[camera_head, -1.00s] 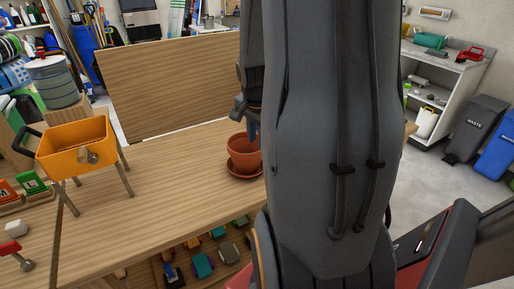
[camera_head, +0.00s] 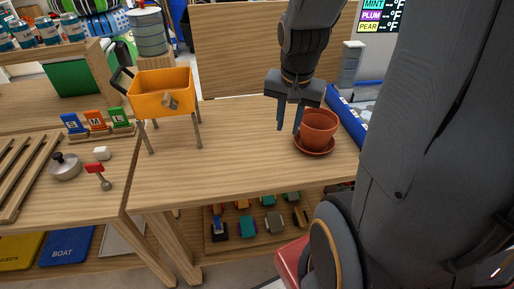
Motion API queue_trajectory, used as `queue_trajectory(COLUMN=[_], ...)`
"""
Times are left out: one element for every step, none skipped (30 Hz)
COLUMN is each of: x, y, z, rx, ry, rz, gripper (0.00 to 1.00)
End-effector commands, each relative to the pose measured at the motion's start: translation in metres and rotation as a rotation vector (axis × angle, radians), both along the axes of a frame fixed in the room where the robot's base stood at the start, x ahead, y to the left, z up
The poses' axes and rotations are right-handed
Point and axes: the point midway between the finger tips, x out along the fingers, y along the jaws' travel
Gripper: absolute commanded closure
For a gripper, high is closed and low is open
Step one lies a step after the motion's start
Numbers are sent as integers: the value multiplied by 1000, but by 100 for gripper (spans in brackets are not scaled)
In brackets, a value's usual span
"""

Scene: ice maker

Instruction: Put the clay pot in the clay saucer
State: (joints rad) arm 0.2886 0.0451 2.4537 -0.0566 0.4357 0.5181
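The clay pot (camera_head: 320,124), a reddish-brown pot, stands upright on the table at the right. The clay saucer (camera_head: 313,150) shows as a rim under it, and the pot appears to sit in it. My gripper (camera_head: 290,127) points down just left of the pot. Its two fingers are apart with nothing between them. The right finger is close to the pot's left rim; I cannot tell whether they touch.
An orange hopper on legs (camera_head: 162,92) stands on the table to the left. An upright wooden panel (camera_head: 235,50) closes off the back. The table (camera_head: 225,160) is clear between hopper and pot. A lower shelf holds several coloured blocks.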

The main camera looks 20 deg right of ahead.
Motion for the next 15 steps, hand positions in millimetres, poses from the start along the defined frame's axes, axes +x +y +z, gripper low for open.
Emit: queue_trajectory(x=[-4,-7,-12,-16,-19,-24,-27,-30,-32,-34,-36,-37,-37,-38,-38], y=[30,43,60,71,81,92,99,105,111,115,117,119,120,121,121], z=[-6,-8,-12,-14,-16,-19,-21,-22,-23,-24,-24,-25,-25,-25,-25], rx=[-6,-11,-17,-22,-25,-29,-32,-35,-38,-39,-40,-42,-42,-42,-43], ry=[20,31,44,53,59,68,73,77,81,84,86,88,88,89,89], rz=[148,231,334,406,470,546,594,637,681,708,727,744,751,755,757], gripper=[76,76,76,76,76,76,76,76,76,76,76,76,76,76,76])
